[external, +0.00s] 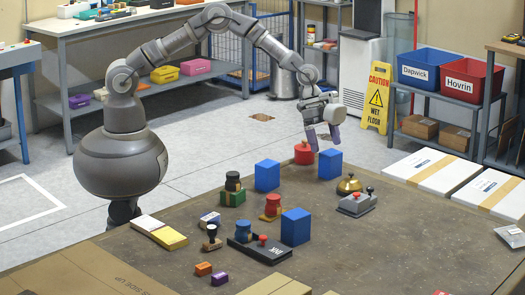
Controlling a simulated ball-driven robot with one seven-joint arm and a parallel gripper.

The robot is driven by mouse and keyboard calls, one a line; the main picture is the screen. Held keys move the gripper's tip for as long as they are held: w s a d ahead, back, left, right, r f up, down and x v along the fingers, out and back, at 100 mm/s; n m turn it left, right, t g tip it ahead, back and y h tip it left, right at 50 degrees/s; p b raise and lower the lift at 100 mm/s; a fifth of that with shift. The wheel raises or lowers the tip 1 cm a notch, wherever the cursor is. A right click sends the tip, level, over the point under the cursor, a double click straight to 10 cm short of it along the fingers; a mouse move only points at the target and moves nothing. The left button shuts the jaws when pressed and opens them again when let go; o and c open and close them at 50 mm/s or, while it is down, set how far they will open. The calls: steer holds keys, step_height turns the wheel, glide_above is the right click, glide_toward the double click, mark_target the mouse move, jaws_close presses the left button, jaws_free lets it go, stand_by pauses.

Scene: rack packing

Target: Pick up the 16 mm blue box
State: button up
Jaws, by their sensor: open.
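Three plain blue boxes stand upright on the brown table: one at the back right (330,166), one further left (267,176), and one nearer the front (295,228). I cannot tell from any marking which is the 16 mm one. My gripper (325,144) points down with its purple-grey fingers apart and empty. It appears above the back right blue box, close to its top; the exact gap cannot be told from this single view.
A red knobbed object (303,156) is close left of the back box. A brass bell (348,185) and a grey device (357,203) stand to its right. Several stamps and an ink pad (259,250) crowd the table's left half. The front right tabletop is mostly clear.

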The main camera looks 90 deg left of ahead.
mark_target(329, 152)
steer(key=b+x, duration=0.1)
steer(key=x, duration=0.1)
steer(key=b+x, duration=0.1)
steer(key=x, duration=0.1)
steer(key=a+b+x, duration=0.1)
steer(key=x, duration=0.1)
steer(key=shift+w+d+f, duration=0.1)
steer(key=shift+w+f, duration=0.1)
steer(key=shift+w+d+f, duration=0.1)
steer(key=shift+f, duration=0.05)
steer(key=c, duration=1.1)
steer(key=shift+r, duration=0.2)
steer(key=shift+c, duration=0.2)
